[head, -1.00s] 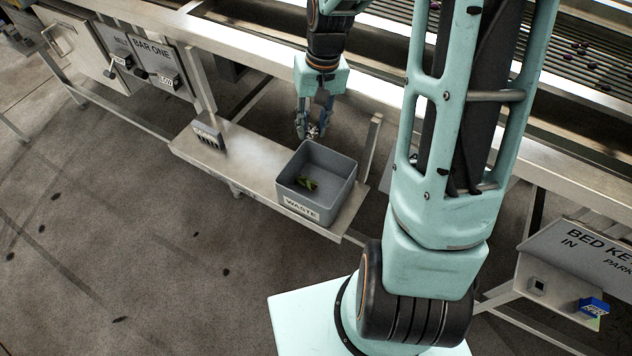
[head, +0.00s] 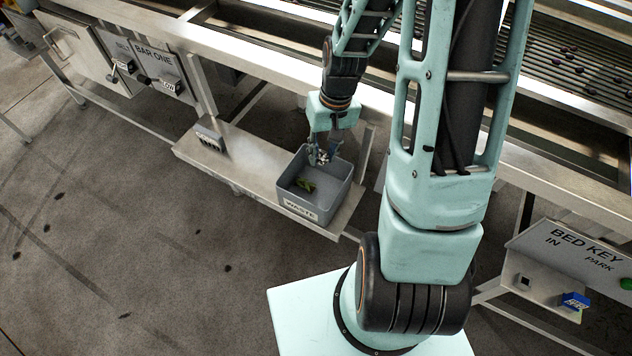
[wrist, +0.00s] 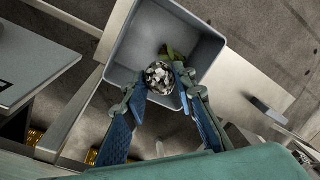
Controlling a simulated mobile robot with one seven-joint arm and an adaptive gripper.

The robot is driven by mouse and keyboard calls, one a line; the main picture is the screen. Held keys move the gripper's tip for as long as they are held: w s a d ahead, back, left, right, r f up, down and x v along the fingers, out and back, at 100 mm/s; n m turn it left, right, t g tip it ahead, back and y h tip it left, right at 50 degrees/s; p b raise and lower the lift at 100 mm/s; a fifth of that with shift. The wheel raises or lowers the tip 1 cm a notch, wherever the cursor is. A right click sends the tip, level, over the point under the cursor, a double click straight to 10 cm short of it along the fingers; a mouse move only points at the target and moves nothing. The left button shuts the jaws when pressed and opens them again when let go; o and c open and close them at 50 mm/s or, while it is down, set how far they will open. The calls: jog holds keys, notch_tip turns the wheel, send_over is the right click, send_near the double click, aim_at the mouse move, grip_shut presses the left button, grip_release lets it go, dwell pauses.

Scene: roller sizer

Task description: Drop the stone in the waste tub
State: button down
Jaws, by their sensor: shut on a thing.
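The grey waste tub (head: 287,205), labelled WASTE, stands on a metal shelf with green leaves (head: 306,185) inside. My gripper (head: 319,158) is over the back part of the tub, pointing down. In the wrist view my gripper (wrist: 157,88) is shut on a speckled grey and white stone (wrist: 158,75). The stone shows against the inside of the tub (wrist: 133,40), with the leaves (wrist: 178,57) just beyond it. In the head view the fingers mostly hide the stone. Its height above the tub floor is hard to tell.
The metal shelf (head: 240,160) holds the tub and a small slotted block (head: 209,135) to its left. The machine's long metal rail (head: 270,75) runs behind my gripper. A bed key panel (head: 570,262) stands at the right. Open floor lies in front.

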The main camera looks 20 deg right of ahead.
notch_tip(320, 180, down, 6)
jog(key=b, duration=0.4)
jog(key=shift+b, duration=0.3)
jog(key=c, duration=1.5)
grip_release()
jog(key=r, duration=0.4)
jog(key=d+r, duration=0.1)
jog(key=r, duration=0.7)
jog(key=shift+d, duration=0.3)
